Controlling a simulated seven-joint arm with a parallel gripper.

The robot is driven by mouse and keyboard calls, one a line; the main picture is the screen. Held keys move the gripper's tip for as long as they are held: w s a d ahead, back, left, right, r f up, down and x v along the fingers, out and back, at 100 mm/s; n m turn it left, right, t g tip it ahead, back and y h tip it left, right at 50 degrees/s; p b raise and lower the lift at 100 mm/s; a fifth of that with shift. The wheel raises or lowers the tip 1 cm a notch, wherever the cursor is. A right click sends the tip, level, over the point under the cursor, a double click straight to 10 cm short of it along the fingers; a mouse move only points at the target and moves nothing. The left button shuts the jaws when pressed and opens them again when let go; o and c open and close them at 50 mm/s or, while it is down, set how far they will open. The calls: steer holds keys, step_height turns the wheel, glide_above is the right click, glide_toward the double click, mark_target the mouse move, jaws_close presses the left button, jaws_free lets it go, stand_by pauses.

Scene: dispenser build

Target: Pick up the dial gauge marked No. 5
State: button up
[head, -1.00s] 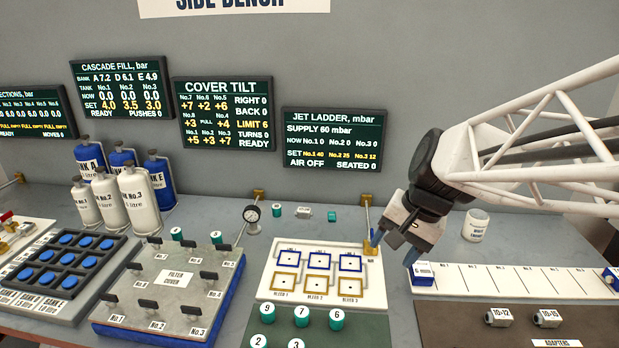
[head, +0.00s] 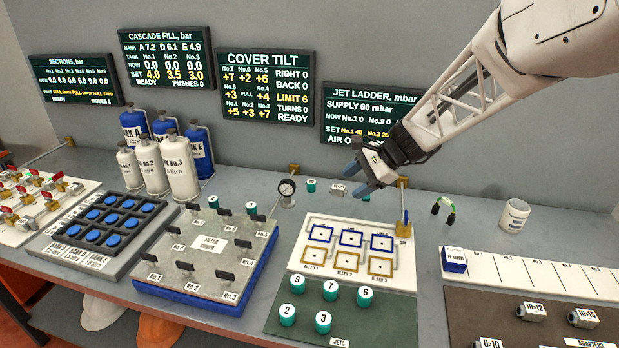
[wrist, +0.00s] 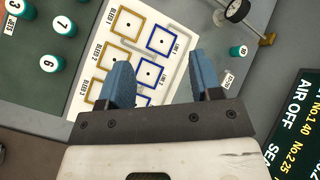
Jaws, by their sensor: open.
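A small round dial gauge (head: 287,188) with a white face and dark rim stands on the bench behind the gap between the filter cover and the white jet board. No number can be read on it. It also shows partly at the top edge of the wrist view (wrist: 237,10), right of my fingers. My gripper (head: 366,180) is open and empty, above the back of the jet board, to the right of the gauge and apart from it. In the wrist view its blue fingers (wrist: 158,64) are spread over the board, with nothing between them.
The jet board (head: 300,262) and the filter cover (head: 212,248) with its upright knobs stand in front of the gauge. A brass-footed post (head: 403,205) stands farther right. Screens line the wall behind.

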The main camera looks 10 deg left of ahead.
steer(key=w+a+f+m+y, duration=0.25)
steer(key=w+a+f, duration=0.35)
steer(key=w+a, duration=0.35)
steer(key=m+y, duration=0.2)
steer(key=m, duration=0.3)
glide_toward(280, 191)
steer(key=shift+w+f+n, duration=0.25)
steer(key=shift+w+f, duration=0.15)
steer(key=shift+w, duration=0.35)
steer(key=shift+x, duration=1.25)
steer(key=shift+a, duration=0.1)
steer(key=shift+x, duration=2.55)
steer(key=shift+s+r, duration=0.1)
steer(key=shift+s, duration=0.1)
